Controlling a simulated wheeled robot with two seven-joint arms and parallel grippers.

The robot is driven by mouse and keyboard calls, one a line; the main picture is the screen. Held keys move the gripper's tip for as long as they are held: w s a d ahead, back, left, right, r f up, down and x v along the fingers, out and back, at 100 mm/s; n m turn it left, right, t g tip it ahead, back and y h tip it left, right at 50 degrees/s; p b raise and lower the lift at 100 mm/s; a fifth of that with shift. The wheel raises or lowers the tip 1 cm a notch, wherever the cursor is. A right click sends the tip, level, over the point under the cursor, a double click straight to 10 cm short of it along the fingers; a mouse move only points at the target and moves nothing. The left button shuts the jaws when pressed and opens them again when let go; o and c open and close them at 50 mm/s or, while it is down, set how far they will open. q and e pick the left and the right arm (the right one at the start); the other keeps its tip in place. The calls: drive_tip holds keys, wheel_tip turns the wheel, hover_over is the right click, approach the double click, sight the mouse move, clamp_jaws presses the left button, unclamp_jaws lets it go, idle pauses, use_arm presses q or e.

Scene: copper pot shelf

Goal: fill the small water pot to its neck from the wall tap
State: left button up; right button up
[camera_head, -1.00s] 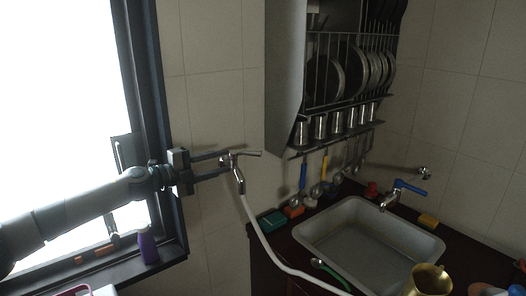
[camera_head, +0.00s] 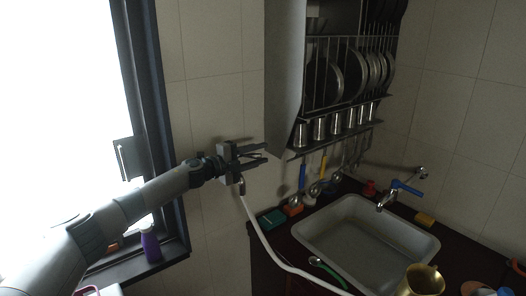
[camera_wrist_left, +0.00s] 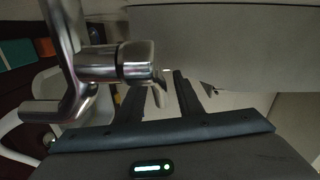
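A brass pot (camera_head: 425,280) stands at the lower right, partly cut off by the frame; its inside cannot be made out. A steel wall tap (camera_head: 242,187) with a pale hose is at the left, mostly hidden by my left gripper (camera_head: 262,152). It shows large in the left wrist view (camera_wrist_left: 105,65). My left gripper's fingers are apart, with the tap's handle end near the gap between them; contact cannot be told. A second wall tap with a blue handle (camera_head: 405,187) is above the sink. My right gripper is out of view.
A steel sink (camera_head: 318,247) is set in the dark counter, with a green-handled item (camera_head: 328,272) at its near edge. A dish rack (camera_head: 345,110) with plates and cups hangs above. A purple bottle (camera_head: 150,245) stands on the window sill.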

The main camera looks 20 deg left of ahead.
use_arm(q)
drive_tip(key=shift+x, duration=0.8)
drive_tip(key=shift+c, duration=0.2)
clamp_jaws()
drive_tip(key=shift+s+d+m+g+h+b, duration=0.2)
drive_tip(key=shift+s+m+g+h+b, duration=0.45)
drive_tip(key=shift+m+h+b, duration=0.2)
